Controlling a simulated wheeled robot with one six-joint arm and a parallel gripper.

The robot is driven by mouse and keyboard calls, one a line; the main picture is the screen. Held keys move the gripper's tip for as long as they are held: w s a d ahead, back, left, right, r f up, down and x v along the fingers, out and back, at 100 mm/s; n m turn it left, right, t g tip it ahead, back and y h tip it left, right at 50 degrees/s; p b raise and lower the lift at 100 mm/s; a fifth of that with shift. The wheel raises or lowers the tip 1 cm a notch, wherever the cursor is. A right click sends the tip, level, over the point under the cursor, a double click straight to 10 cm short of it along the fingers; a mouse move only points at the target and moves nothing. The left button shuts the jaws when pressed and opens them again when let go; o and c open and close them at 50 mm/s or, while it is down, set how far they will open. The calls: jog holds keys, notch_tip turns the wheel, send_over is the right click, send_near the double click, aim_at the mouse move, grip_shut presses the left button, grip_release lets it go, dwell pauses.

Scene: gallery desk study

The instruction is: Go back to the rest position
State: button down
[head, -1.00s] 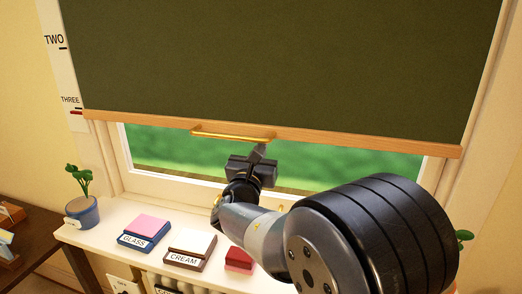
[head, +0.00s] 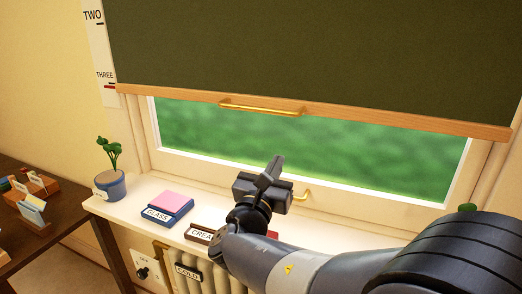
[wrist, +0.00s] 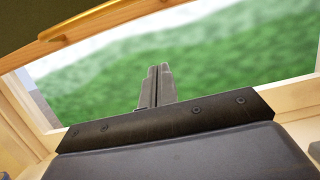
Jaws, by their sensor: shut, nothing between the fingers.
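My gripper (head: 274,168) is shut and empty in the head view, in front of the lower window frame and over the sill. Its closed fingers (wrist: 157,85) also show in the wrist view, pointing at the window glass. A dark green blind (head: 300,50) hangs over the upper window. Its wooden bottom bar (head: 390,118) carries a brass pull handle (head: 260,107), which is above my gripper and apart from it. The handle also shows at the upper left of the wrist view (wrist: 95,20).
The white sill (head: 130,208) holds a potted plant (head: 110,186), a GLASS block with a pink top (head: 172,201) and a CREAM block (head: 200,233), partly hidden by my arm. A radiator (head: 215,281) and a dial (head: 143,272) are below. A dark desk (head: 60,232) stands at left.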

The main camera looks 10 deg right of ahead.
dwell(0.3)
jog(key=w+d+r+p, duration=0.5)
jog(key=w+r+p, duration=0.1)
jog(key=w, duration=0.1)
jog(key=shift+w+d+r, duration=0.2)
jog(key=shift+w+d, duration=0.15)
jog(key=shift+w, duration=0.05)
jog(key=shift+f, duration=0.1)
dwell(0.4)
